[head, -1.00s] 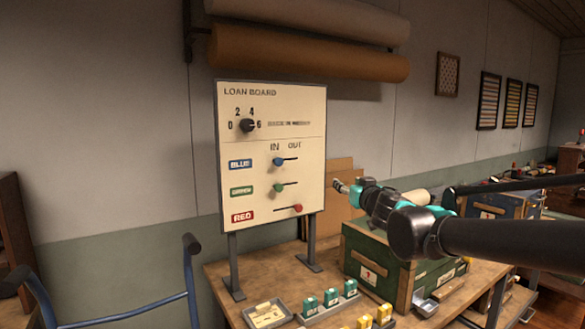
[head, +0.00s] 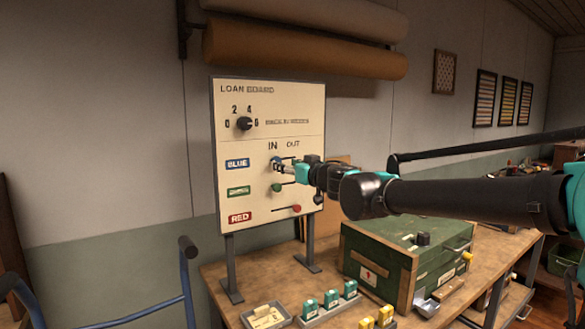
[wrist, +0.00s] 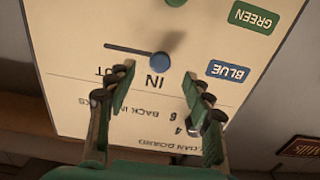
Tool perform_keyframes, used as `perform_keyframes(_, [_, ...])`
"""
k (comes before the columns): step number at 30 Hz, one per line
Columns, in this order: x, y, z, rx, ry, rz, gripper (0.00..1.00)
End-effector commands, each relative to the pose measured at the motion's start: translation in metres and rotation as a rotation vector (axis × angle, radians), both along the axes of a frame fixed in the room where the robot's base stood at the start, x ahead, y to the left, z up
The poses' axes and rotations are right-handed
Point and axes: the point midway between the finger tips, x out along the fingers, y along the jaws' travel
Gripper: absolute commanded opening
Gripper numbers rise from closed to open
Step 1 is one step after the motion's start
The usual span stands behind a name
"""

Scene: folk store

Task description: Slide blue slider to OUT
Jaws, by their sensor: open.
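The loan board (head: 228,110) stands upright on two legs on the workbench. Its blue slider (head: 275,160) is at the IN end of its slot and is partly hidden by my gripper (head: 281,168) in the head view. In the wrist view, which shows the board upside down, the blue slider (wrist: 160,62) is a round knob just beyond and between my open fingertips (wrist: 158,82). Its slot (wrist: 128,48) runs left from it, toward the OUT side. I cannot tell whether a finger touches the knob.
Below it are the green slider (head: 277,188), at the IN end, and the red slider (head: 297,208), at the OUT end. A dial (head: 244,123) sits above. A green chest (head: 385,250) stands on the workbench (head: 215,285) right of the board, below my arm.

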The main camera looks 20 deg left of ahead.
Motion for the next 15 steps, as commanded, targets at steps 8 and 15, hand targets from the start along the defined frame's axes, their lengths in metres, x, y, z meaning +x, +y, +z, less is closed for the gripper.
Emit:
perform_keyframes(8, [0.02, 0.024, 0.0, 0.0, 0.0, 0.002, 0.52])
perform_keyframes(15, [0.036, 0.042, 0.0, 0.0, 0.0, 0.0, 0.52])
